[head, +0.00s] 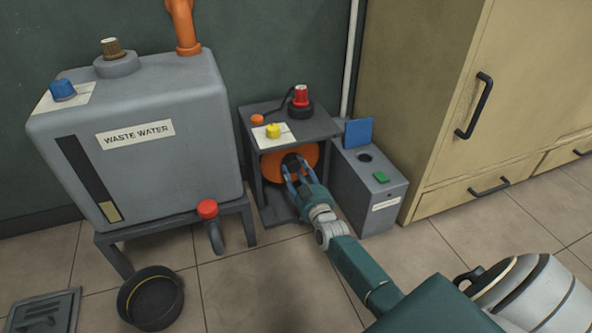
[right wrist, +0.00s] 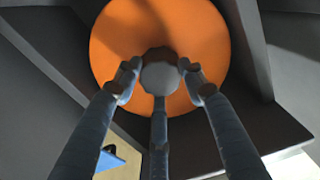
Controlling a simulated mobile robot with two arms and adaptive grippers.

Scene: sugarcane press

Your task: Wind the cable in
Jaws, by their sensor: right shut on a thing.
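An orange round cable reel (head: 312,156) sits inside a dark grey open-fronted stand. It fills the upper middle of the right wrist view (right wrist: 200,30). A dark round knob (right wrist: 160,75) stands out at the reel's middle. My right gripper (head: 294,163) reaches in from the lower right, and its fingers close around the knob, as the right wrist view (right wrist: 158,78) also shows. The knob partly hides the reel's centre. No cable is clearly visible on the reel. A thin dark cable (head: 284,98) runs on the stand's top. My left gripper is not in view.
A grey waste water tank (head: 190,110) on legs stands left, with a red-handled tap (head: 207,209). A black bowl (head: 151,298) is on the floor. A grey box (head: 368,190) stands right of the stand, beside a tan cabinet (head: 425,100).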

